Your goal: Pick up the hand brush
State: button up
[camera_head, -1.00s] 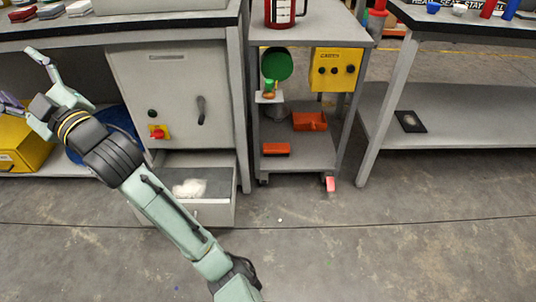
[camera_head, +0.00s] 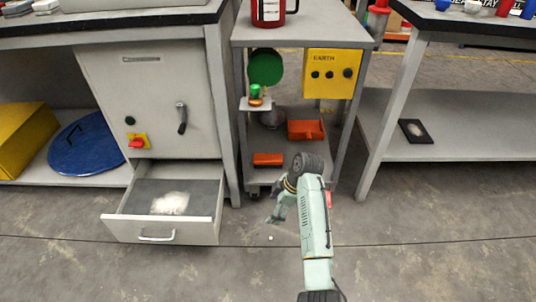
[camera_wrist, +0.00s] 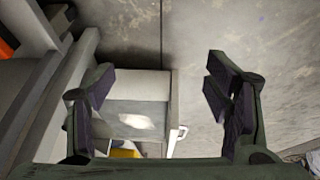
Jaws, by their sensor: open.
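A low orange-red thing with a dark underside (camera_head: 267,159), which looks like the hand brush, lies on the lower shelf of the grey cart, near its front left. An orange dustpan-like thing (camera_head: 306,130) lies behind it to the right. My gripper (camera_head: 272,216) is in front of the cart, low over the floor and below the shelf in the picture. In the wrist view my gripper (camera_wrist: 158,85) is open, with nothing between its fingers. An orange patch (camera_wrist: 6,48) shows at that view's left edge; I cannot tell which thing it is.
The open drawer (camera_head: 160,236) with a white pile (camera_head: 170,203) juts out left of my gripper. The cart (camera_head: 240,150) has legs and an upper shelf around the lower one. A yellow box (camera_head: 333,72) hangs at its right.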

aim_at(260, 160)
jog(key=i, duration=1.2)
